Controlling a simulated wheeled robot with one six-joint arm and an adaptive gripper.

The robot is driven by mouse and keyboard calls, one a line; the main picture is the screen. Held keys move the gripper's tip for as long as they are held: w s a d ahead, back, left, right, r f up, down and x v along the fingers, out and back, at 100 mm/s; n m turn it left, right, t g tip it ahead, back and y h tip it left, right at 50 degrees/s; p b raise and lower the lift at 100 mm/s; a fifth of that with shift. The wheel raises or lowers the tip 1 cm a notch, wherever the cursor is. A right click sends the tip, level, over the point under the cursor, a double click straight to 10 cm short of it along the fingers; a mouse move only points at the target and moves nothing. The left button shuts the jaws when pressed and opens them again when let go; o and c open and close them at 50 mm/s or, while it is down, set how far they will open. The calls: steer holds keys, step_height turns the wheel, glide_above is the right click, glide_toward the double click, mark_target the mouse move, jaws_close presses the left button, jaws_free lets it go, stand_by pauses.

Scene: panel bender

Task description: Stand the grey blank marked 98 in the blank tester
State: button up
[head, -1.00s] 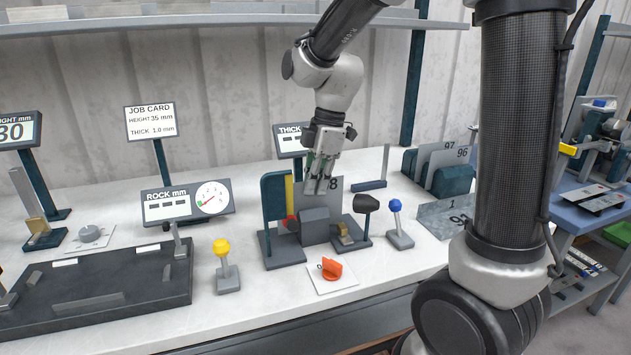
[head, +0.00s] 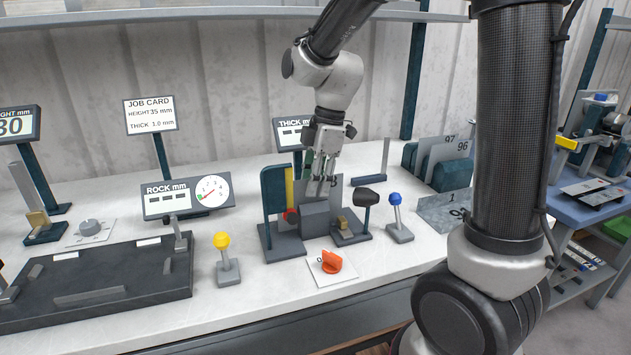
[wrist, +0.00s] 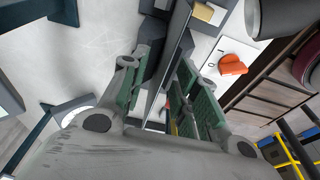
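The grey blank marked 98 (head: 333,189) stands upright in the blank tester (head: 284,247), behind its grey block; only the 8 shows beside my fingers. My gripper (head: 319,187) straddles the blank from above, one finger in front and the other hidden behind. In the wrist view the blank (wrist: 163,75) is a thin edge-on plate between the green-sided fingers (wrist: 168,65). A gap shows between it and the front finger, so the gripper looks open. The blank's lower edge is hidden by the block.
An orange rotary knob (head: 331,262) is in front. A rack with blanks 97 and 96 (head: 447,150) stands right. The job card (head: 150,115) reads 35 mm, 1.0 mm.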

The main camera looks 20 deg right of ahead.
step_height(320, 180, up, 12)
steer(key=d, duration=0.2)
steer(key=shift+d, duration=0.2)
steer(key=shift+f, duration=0.1)
stand_by(0.3)
steer(key=s+d+f+m, duration=0.1)
steer(key=s+d+m, duration=0.1)
steer(key=m, duration=0.2)
steer(key=s+d+f+m, duration=0.1)
steer(key=s+d+m, duration=0.1)
steer(key=s+m, duration=0.1)
steer(key=s+d+f+m+t+h, duration=0.1)
steer(key=s+d+m, duration=0.1)
steer(key=m, duration=0.4)
steer(key=shift+s+d+f, duration=0.1)
steer(key=shift+s+f, duration=0.1)
steer(key=shift+s, duration=0.25)
steer(key=s+d+m+t+h, duration=0.1)
steer(key=s+d+m+t, duration=0.2)
steer(key=s, duration=0.8)
steer(key=d+m, duration=0.2)
steer(key=d, duration=0.1)
steer(key=shift+d+r, duration=0.15)
steer(key=shift+r, duration=0.05)
